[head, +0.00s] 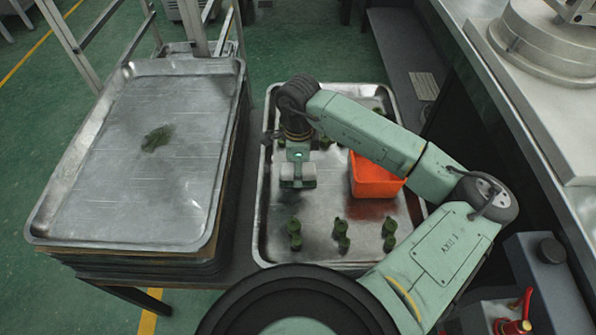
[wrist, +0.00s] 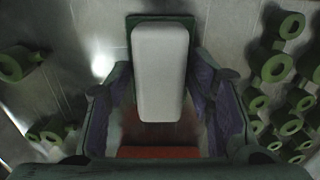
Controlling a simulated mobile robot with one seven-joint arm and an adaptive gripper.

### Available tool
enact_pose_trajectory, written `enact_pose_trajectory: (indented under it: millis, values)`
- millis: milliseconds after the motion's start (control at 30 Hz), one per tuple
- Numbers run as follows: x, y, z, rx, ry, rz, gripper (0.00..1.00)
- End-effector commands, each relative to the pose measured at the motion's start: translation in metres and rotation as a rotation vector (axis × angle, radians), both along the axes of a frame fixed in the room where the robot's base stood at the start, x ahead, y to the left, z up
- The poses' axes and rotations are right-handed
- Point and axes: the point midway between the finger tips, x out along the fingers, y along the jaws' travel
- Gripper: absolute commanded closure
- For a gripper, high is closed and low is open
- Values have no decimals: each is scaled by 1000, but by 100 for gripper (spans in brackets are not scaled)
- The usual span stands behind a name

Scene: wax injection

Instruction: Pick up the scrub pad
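The scrub pad is a long pale grey-white block (wrist: 160,70) with a dark green layer showing at its far end, in the middle of the wrist view. My gripper (wrist: 160,95) has its two fingers, with purple inner pads, apart on the left and right of the pad. I see no clear contact between the fingers and the pad; their tips are partly hidden. In the head view my gripper (head: 298,184) points down over the metal tray (head: 262,215), left of the orange bin. The pad is hard to make out from there.
The orange bin (head: 374,178) stands in the tray, close to my gripper's right. Several green ring-topped pieces (head: 341,235) stand around in the tray. A stack of trays (head: 95,205) at left carries a green scrap (head: 157,138). A machine (head: 545,95) is at right.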

Motion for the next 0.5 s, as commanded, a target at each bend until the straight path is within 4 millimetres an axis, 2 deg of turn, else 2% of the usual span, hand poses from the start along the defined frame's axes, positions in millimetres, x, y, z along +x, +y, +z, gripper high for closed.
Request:
enact_pose_trajectory:
  millis: [67, 500]
  values:
    - [0, 0, 0, 0, 0, 0, 59]
    - [0, 0, 0, 0, 0, 0, 88]
